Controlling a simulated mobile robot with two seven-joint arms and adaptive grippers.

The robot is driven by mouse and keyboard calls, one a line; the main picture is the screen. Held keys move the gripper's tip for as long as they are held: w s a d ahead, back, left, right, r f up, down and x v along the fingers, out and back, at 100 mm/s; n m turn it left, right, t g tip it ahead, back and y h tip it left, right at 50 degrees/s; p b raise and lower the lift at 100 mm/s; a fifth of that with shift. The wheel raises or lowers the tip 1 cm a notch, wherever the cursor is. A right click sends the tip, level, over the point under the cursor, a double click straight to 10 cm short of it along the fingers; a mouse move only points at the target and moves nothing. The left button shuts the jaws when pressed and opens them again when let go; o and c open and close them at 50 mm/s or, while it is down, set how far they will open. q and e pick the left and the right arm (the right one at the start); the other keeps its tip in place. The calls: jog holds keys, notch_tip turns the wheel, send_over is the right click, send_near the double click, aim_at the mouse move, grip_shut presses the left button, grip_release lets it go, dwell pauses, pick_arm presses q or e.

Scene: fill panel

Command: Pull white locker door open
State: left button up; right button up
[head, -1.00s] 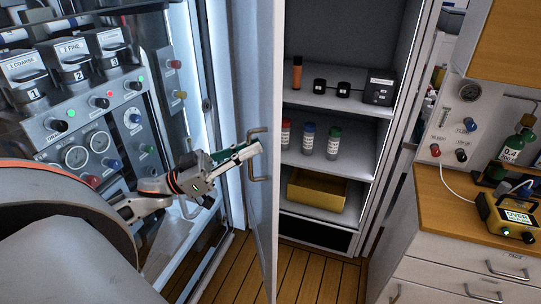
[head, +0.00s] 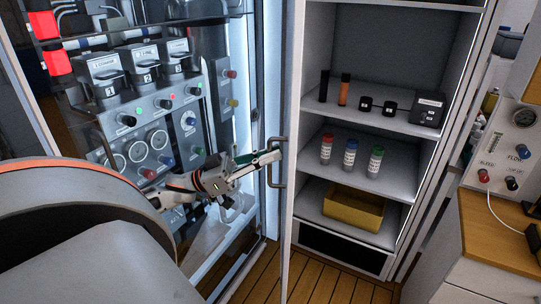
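The white locker door (head: 293,225) stands open and shows almost edge-on in the head view. Its bar handle (head: 270,178) is on the left face. My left gripper (head: 270,156) is at the upper part of this handle, its fingers close together across the bar. It looks shut on the handle, though the far finger is partly hidden. To the right of the door, the white locker's inside (head: 395,45) is exposed. My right gripper is not in view.
Locker shelves hold dark and orange cylinders (head: 343,93), small black boxes (head: 427,110), capped jars (head: 350,158) and a yellow bin (head: 354,209). A control panel (head: 155,140) stands at the left behind my arm. A wooden counter (head: 490,235) is at the right. Wooden floor (head: 330,285) shows below.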

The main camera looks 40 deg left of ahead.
pick_arm(q)
jog(key=o, duration=0.4)
jog(key=shift+o, duration=0.2)
